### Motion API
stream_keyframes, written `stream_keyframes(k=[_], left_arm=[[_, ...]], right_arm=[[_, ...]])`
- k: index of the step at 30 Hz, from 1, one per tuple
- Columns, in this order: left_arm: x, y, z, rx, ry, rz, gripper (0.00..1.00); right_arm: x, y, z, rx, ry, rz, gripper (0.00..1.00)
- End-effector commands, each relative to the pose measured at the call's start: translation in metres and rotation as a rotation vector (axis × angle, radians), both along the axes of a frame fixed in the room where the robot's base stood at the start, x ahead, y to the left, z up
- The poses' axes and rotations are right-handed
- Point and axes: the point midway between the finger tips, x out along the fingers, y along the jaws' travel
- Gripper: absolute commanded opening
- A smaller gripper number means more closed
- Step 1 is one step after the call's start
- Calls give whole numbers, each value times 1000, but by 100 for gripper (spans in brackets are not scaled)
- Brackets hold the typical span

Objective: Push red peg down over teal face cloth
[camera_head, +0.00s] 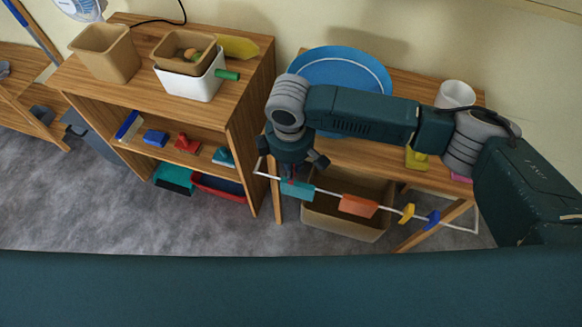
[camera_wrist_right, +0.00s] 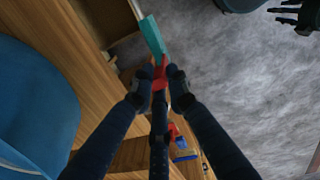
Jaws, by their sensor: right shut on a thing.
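The teal face cloth (camera_head: 298,190) hangs over the white rail near its left end. It also shows in the right wrist view (camera_wrist_right: 152,36). My right gripper (camera_head: 292,168) is above the cloth, pointing down. In the right wrist view my right gripper (camera_wrist_right: 159,82) is shut on the red peg (camera_wrist_right: 160,75). The peg's far end is at the cloth's near edge; whether it straddles the cloth is unclear. In the head view the peg is mostly hidden by the fingers. Dark fingers at the wrist view's upper right, seemingly my left gripper (camera_wrist_right: 300,15), are far from the cloth and partly cut off.
An orange cloth (camera_head: 358,206), a yellow peg (camera_head: 407,213) and a blue peg (camera_head: 432,218) are farther right on the rail. A tan bin (camera_head: 345,228) stands below. A blue round basin (camera_head: 340,68) and a white cup (camera_head: 455,95) are on the tabletop behind my arm.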

Motion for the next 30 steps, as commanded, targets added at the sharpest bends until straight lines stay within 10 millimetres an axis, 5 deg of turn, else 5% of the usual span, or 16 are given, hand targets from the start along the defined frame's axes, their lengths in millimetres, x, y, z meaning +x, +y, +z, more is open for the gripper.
stream_keyframes(k=[17,30], left_arm=[[-2,1,-32,1,3,-1,40],[-3,2,-37,2,5,-2,40]], right_arm=[[0,-1,-26,-2,0,-1,0],[-3,-1,-48,-3,8,0,0]])
